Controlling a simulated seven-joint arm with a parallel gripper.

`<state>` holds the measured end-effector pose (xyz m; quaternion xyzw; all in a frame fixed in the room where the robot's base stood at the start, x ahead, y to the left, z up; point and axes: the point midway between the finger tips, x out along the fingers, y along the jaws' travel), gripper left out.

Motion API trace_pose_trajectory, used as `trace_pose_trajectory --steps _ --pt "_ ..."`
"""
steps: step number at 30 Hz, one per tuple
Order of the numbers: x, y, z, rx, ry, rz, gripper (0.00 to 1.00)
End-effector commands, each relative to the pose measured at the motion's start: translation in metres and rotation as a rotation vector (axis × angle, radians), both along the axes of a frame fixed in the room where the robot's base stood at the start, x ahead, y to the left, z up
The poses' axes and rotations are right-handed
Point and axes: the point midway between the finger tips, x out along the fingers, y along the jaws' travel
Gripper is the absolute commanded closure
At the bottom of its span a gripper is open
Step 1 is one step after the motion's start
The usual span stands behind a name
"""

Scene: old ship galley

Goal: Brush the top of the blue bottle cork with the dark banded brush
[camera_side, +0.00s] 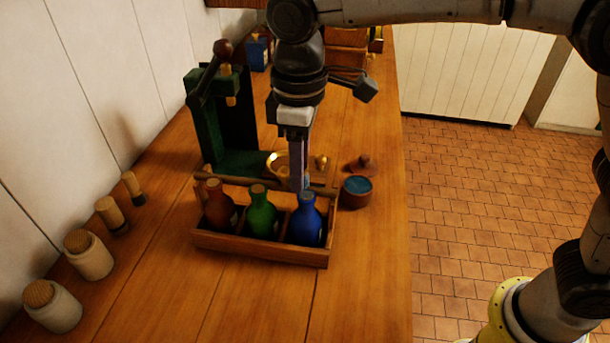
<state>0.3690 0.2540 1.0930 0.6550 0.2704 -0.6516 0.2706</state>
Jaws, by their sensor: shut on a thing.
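The blue bottle (304,226) stands upright in the right compartment of a wooden carrier (262,252). Its cork (307,198) shows at the top of the neck. My gripper (300,180) points down just above and behind this cork and is shut on a slim thing, apparently the brush. The fingers hide most of it, and its bands cannot be made out. Whether it touches the cork cannot be told from this view. A green bottle (262,218) and a brown-red bottle (219,208), both corked, stand in the other compartments.
The carrier's handle bar (235,182) runs behind the bottles. A bowl with blue contents (357,190) stands right of it. A green stand (208,135) rises behind. Two corked jars (88,254) (52,306) and two short dark-ended wooden pieces (112,215) (134,188) line the left.

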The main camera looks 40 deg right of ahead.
Motion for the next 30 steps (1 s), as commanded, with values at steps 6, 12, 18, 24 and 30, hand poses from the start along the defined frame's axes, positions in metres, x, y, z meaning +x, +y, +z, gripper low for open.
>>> trace_pose_trajectory --steps 6,12,18,24,30 --pt "0.0 0.0 0.019 -0.001 0.001 0.0 1.0" --pt "0.0 0.0 0.037 -0.001 0.001 0.0 1.0" --pt "0.0 0.0 0.053 -0.001 0.003 0.0 1.0" --pt "0.0 -0.001 0.056 -0.002 0.004 0.0 1.0" --pt "0.0 -0.001 0.056 -0.002 0.004 0.0 1.0"
